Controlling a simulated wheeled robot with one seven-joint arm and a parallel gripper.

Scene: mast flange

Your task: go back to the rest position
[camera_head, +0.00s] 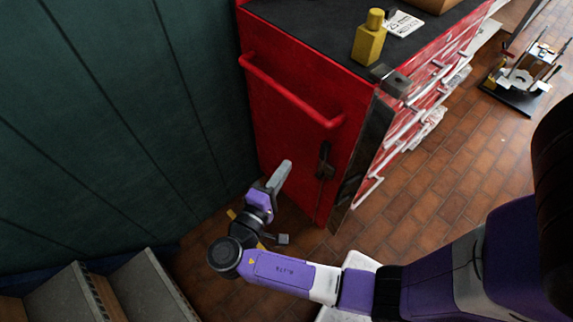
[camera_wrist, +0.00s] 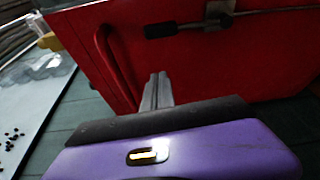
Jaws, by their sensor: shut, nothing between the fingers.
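My gripper (camera_head: 284,172) is in the middle of the head view, at the end of my purple arm. It is in front of the side of a red tool cabinet (camera_head: 283,130), below the cabinet's side handle. In the wrist view the grey fingers (camera_wrist: 158,88) are together with nothing between them. The red cabinet side fills much of the wrist view (camera_wrist: 230,65) beyond the fingers. I cannot tell how far the fingertips are from the red panel.
The cabinet's red bar handle (camera_head: 290,92) sticks out above my gripper. A yellow bottle (camera_head: 369,40) stands on the black top. Grey steps (camera_head: 150,285) are at the lower left, beside a dark green wall (camera_head: 110,110). Brick floor (camera_head: 440,180) lies open at the right.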

